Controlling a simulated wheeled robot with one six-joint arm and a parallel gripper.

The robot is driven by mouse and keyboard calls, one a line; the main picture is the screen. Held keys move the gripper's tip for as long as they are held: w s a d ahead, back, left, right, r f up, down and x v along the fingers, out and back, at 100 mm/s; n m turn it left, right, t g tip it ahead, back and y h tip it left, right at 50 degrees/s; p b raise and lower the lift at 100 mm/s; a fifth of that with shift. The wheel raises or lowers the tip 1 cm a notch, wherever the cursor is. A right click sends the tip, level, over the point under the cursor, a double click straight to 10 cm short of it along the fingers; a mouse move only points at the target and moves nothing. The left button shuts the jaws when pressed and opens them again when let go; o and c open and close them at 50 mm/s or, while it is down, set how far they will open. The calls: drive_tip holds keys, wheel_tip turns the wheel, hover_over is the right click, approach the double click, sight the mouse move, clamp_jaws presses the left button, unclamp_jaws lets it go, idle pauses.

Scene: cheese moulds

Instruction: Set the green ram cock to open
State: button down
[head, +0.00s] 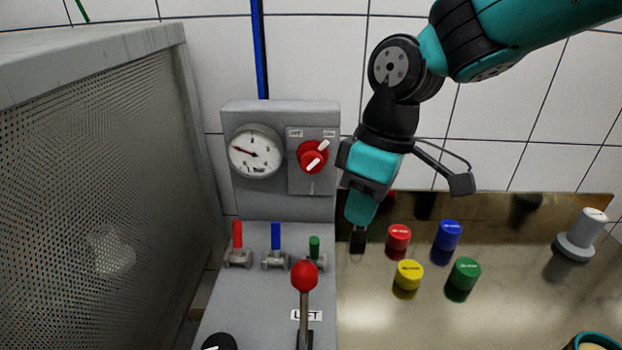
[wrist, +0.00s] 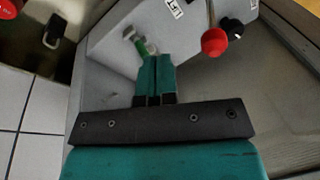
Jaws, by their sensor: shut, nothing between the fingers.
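The green ram cock (head: 314,246) is the right one of three small cocks on the grey panel. Its green handle stands up from a metal valve body and looks shorter than the red and blue ones. Part of its body is behind the red ball knob. My gripper (head: 358,240) is shut and empty, pointing down just right of the green cock. In the wrist view my closed teal fingers (wrist: 154,62) lie close beside the green handle (wrist: 142,47) and partly cover it. I cannot tell whether they touch.
A lever with a red ball knob (head: 304,276) stands in front of the green cock. The red cock (head: 238,235) and blue cock (head: 276,237) are to its left. A gauge (head: 255,151) and red switch (head: 313,157) are behind. Several coloured caps stand on the metal table (head: 420,325) at right.

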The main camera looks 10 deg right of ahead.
sight(316, 240)
drive_tip(key=w+a+r+n+g+h+p, duration=0.1)
drive_tip(key=w+a+r+n+p, duration=0.2)
drive_tip(key=w+p, duration=0.45)
drive_tip(key=w+p+x, duration=0.1)
drive_tip(key=w+x, duration=0.1)
drive_tip(key=x, duration=0.8)
drive_tip(key=shift+f+n, duration=0.3)
drive_tip(key=shift+f, duration=0.2)
drive_tip(key=shift+s+a, duration=0.1)
drive_tip(key=shift+s, duration=0.05)
drive_tip(key=shift+s+a+f+t+h+b, duration=0.15)
drive_tip(key=shift+s+t+h+b, duration=0.15)
drive_tip(key=shift+s+t+b, duration=0.35)
drive_tip(key=shift+s+a+b, duration=0.1)
drive_tip(key=shift+s+b, duration=0.15)
drive_tip(key=shift+b, duration=0.1)
drive_tip(key=shift+s, duration=0.45)
drive_tip(key=shift+w, duration=0.1)
